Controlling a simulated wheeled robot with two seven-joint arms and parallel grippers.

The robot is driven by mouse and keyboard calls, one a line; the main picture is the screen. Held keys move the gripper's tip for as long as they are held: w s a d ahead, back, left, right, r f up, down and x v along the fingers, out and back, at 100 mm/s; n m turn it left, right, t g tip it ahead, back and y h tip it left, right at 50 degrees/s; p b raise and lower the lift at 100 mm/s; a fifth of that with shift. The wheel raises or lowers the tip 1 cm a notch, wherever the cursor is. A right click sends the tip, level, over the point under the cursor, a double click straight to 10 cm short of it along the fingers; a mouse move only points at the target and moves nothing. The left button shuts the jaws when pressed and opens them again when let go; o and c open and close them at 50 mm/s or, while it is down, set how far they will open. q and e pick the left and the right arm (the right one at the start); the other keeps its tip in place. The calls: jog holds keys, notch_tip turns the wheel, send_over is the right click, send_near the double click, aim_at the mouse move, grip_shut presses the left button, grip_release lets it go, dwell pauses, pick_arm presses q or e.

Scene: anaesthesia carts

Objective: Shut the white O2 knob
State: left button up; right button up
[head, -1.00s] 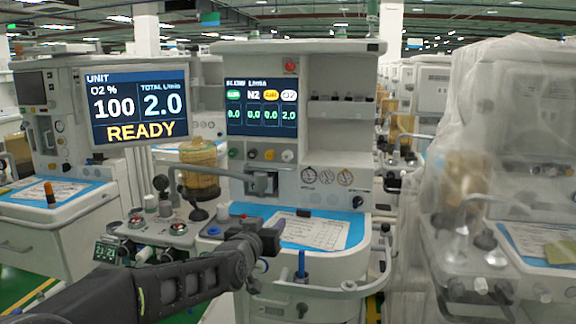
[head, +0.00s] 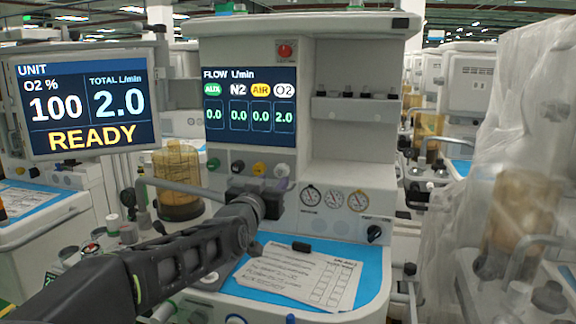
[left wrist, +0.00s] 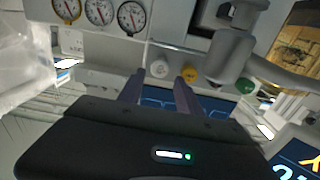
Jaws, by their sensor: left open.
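The white O2 knob (head: 282,170) is the rightmost in the row of knobs under the flow screen (head: 249,107). The screen reads 2.0 under O2 and 0.0 under AUX, N2 and AIR. My left gripper (head: 278,188) is just below and in front of the white knob. In the left wrist view, its two purple-grey fingers (left wrist: 160,86) are open and empty, and the white knob (left wrist: 159,68) shows between and just beyond their tips. I cannot tell whether they touch it. My right gripper is not in view.
The yellow knob (head: 259,168) sits close left of the white one, then black (head: 237,165) and green (head: 213,163). Round gauges (head: 333,199) are to the right. A grey rail (head: 180,187) crosses at left. Papers (head: 300,277) lie on the blue worktop below.

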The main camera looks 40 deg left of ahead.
aim_at(280, 173)
pick_arm(q)
jog(key=shift+r, duration=0.1)
jog(key=shift+p+x, duration=0.5)
jog(key=shift+x, duration=3.4)
grip_shut()
